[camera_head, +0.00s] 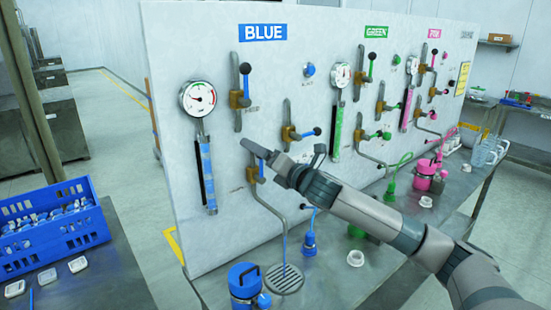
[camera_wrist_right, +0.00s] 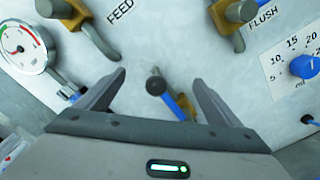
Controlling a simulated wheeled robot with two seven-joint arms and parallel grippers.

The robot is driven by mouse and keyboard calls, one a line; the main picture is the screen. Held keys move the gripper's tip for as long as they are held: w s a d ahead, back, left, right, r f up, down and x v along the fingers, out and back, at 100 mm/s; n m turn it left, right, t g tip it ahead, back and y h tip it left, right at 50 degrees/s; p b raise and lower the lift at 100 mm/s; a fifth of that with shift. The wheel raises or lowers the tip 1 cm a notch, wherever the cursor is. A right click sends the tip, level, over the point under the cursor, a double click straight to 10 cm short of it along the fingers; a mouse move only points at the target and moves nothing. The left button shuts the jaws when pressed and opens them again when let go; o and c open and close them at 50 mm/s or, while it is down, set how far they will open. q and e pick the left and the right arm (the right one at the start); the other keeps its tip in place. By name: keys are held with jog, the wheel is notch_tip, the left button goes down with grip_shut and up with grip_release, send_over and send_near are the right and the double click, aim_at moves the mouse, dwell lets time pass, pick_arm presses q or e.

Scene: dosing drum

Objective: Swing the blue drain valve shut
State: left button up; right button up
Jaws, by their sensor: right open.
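The blue drain valve sits low on the panel's BLUE section. In the head view its brass body (camera_head: 252,176) shows just below my right gripper (camera_head: 257,149), which hides most of its lever. In the right wrist view the lever (camera_wrist_right: 174,99) is blue with a round black knob and runs from the knob down-right to the brass. My right gripper (camera_wrist_right: 160,90) is open, with one finger on each side of the knob. There is visible space between each finger and the lever, and nothing is gripped. My left gripper is not in view.
The feed valve (camera_wrist_right: 80,25) and flush valve (camera_wrist_right: 233,14) are above the fingers in the wrist view. A pressure gauge (camera_head: 198,98) hangs left of the valves. A blue crate (camera_head: 52,225) stands at left.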

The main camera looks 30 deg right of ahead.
jog(key=shift+d+f, duration=0.2)
jog(key=shift+f, duration=0.05)
jog(key=shift+d, duration=0.15)
jog(key=shift+w+d+f, duration=0.1)
jog(key=shift+d+f, duration=0.05)
jog(key=shift+d, duration=0.85)
jog(key=shift+d, duration=0.15)
jog(key=shift+d+f+b, duration=0.3)
jog(key=shift+d+f, duration=0.15)
jog(key=shift+d, duration=0.4)
jog(key=shift+d+f, duration=0.1)
jog(key=shift+f, duration=0.15)
